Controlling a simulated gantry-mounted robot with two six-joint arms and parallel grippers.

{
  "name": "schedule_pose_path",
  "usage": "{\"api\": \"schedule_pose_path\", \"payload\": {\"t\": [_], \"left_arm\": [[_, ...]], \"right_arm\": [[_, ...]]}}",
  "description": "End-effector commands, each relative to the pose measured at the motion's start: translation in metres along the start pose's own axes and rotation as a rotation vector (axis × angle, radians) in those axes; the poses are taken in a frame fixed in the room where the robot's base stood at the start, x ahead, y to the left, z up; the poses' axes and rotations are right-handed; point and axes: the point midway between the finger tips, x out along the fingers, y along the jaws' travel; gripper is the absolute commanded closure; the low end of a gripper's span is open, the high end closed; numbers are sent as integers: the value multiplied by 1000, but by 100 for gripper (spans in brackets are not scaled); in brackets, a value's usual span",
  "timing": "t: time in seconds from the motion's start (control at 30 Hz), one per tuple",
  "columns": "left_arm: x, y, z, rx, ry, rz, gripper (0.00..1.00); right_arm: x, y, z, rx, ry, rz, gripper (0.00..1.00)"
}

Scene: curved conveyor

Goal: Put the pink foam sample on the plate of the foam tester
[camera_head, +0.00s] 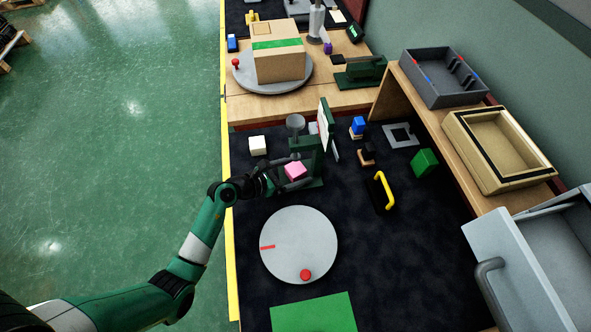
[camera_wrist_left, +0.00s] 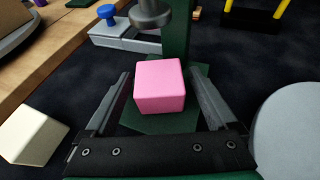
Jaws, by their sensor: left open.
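The pink foam sample (camera_head: 295,171) is a small cube. In the left wrist view the pink cube (camera_wrist_left: 160,86) sits upright over the green plate (camera_wrist_left: 150,122) of the foam tester, in front of its green post (camera_wrist_left: 176,40) and its grey round press head (camera_wrist_left: 150,14). In the head view the tester's press head (camera_head: 296,121) stands above and behind the cube. My left gripper (camera_wrist_left: 162,80) is open, with one finger on each side of the cube and gaps visible. The cube's underside is hidden, so its contact with the plate is unclear. My right gripper is not in view.
A white cube (camera_head: 257,145) lies left of the tester. A grey disc (camera_head: 315,240) with a red knob and a green mat (camera_head: 313,314) are in front. A yellow handle (camera_head: 385,190) and a green block (camera_head: 424,162) are to the right. Dark table is bare between them.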

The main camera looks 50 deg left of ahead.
Motion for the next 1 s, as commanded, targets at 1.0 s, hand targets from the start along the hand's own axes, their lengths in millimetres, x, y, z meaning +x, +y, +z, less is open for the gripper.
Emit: {"api": "schedule_pose_path", "payload": {"t": [1.0], "left_arm": [[-121, 0, 2, 0, 0, -1, 9]], "right_arm": [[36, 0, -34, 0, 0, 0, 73]]}}
